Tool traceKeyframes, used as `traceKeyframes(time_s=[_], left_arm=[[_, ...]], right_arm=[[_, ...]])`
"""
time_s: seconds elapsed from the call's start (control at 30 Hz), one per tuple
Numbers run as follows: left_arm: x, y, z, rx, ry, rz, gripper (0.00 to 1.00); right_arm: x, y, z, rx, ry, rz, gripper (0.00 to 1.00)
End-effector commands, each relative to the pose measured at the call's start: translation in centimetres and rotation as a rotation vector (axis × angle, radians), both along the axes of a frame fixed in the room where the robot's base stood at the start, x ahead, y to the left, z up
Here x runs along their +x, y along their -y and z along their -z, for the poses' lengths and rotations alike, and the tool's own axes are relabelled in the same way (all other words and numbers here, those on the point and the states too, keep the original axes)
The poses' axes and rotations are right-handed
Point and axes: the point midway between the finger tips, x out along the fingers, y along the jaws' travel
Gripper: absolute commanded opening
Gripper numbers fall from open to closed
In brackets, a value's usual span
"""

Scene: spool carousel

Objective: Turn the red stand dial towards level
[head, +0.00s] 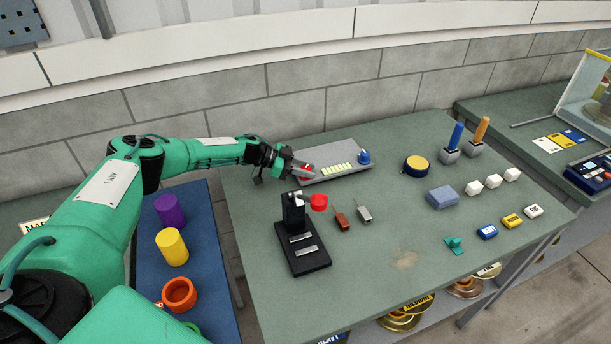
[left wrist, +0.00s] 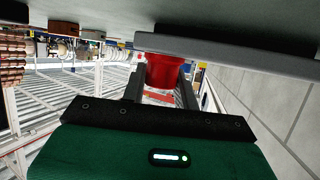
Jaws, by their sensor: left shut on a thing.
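The grey panel (head: 338,172) lies at the back of the green table. It has a lit pale strip (head: 337,169) in its middle and a blue dial (head: 365,157) at its right. My left gripper (head: 303,168) reaches its left end and mostly hides the red dial there. In the left wrist view, the red dial (left wrist: 163,70) sits between the two fingers, which are shut on it. The panel's edge (left wrist: 230,55) shows just above it. I cannot read the dial's setting. My right gripper is out of view.
A black stand (head: 303,262) with a red round knob (head: 318,203) stands in front of the panel. Brown (head: 342,220) and grey (head: 364,211) small pieces lie beside it. A blue side table (head: 200,215) holds coloured cylinders. The table's front middle is mostly clear.

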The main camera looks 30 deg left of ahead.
Motion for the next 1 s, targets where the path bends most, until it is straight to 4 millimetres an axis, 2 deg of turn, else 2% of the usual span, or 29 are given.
traceKeyframes(time_s=[0.03,0.2,0.73,0.77,0.83,1.0], left_arm=[[0.13,-0.08,0.33,0.001,0.002,0.016,0.07],[0.1,-0.06,0.1,0.0,0.002,0.063,0.07],[0.08,-0.06,-0.14,0.0,0.002,0.083,0.07],[0.07,-0.06,-0.14,0.0,0.003,0.082,0.36],[0.08,-0.05,-0.13,0.0,0.002,0.083,0.5],[0.05,-0.01,-0.08,0.0,0.002,0.083,0.52]], right_arm=[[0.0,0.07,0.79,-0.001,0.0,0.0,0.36],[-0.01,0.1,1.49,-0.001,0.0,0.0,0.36],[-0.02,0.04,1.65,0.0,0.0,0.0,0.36],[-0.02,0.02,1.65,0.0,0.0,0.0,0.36],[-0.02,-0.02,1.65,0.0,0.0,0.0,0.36],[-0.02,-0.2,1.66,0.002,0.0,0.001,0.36]])
